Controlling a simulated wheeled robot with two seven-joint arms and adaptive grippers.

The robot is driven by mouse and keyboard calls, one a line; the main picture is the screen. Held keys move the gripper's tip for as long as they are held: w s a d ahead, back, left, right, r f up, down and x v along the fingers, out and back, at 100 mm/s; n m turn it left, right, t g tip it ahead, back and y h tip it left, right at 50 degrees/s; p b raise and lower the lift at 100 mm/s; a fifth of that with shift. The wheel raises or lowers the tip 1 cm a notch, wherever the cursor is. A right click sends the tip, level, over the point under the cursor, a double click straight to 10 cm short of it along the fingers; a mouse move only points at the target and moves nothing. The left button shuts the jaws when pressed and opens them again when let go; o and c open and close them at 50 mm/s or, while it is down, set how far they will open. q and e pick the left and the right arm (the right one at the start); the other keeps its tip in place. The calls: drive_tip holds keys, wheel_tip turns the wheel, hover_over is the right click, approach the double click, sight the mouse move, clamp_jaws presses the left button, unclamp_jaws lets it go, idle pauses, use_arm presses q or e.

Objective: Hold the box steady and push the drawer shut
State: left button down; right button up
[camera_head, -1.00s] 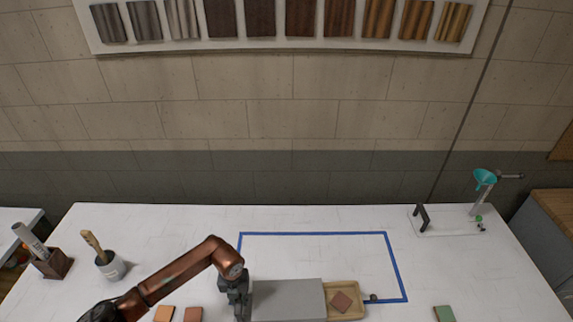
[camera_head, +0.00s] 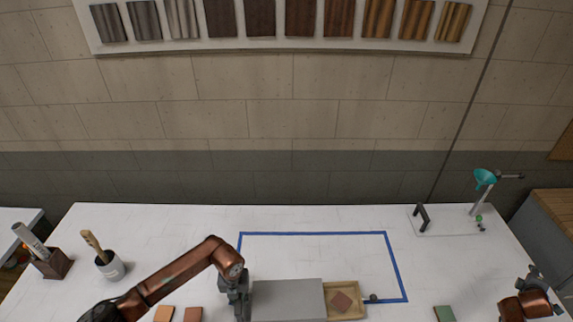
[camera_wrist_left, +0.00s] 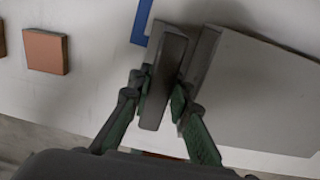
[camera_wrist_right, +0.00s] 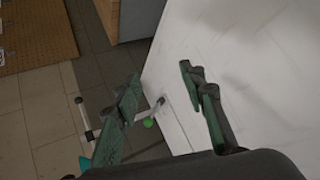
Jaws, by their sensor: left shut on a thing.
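The grey box (camera_head: 285,299) stands at the front of the taped area. Its wooden drawer (camera_head: 358,287) sticks out to the right with a brown tile (camera_head: 341,301) inside and a dark knob (camera_head: 374,297) at its right end. My left gripper (camera_head: 240,306) is at the box's left end. In the left wrist view, its fingers (camera_wrist_left: 158,95) are shut on an upright grey bar (camera_wrist_left: 163,82) beside the box (camera_wrist_left: 262,92). My right gripper (camera_head: 537,282) is at the far right, apart from the drawer. Its fingers (camera_wrist_right: 165,88) are spread and empty in the right wrist view.
A blue tape outline (camera_head: 315,233) marks the white table. A green tile (camera_head: 444,313) lies between the drawer and my right arm. A stand with a teal funnel (camera_head: 485,178) is at the back right. A brush pot (camera_head: 110,266) stands at the left.

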drive_tip(key=w+a+n+g+y, duration=0.1)
drive_tip(key=w+a+y, duration=0.2)
drive_tip(key=w+a, duration=0.85)
drive_tip(key=w+a+n+y, duration=0.1)
drive_tip(key=w+a+y, duration=0.25)
drive_tip(key=a, duration=1.75)
drive_tip(key=n+g+y, duration=0.3)
drive_tip(key=n+g, duration=0.3)
drive_tip(key=g, duration=0.1)
hover_over(374, 296)
drive_tip(key=shift+d+f+h, duration=0.15)
drive_tip(key=shift+f+h, duration=0.1)
drive_tip(key=shift+f, duration=0.2)
drive_tip(key=shift+s+f, duration=0.1)
drive_tip(key=shift+f, duration=5.05)
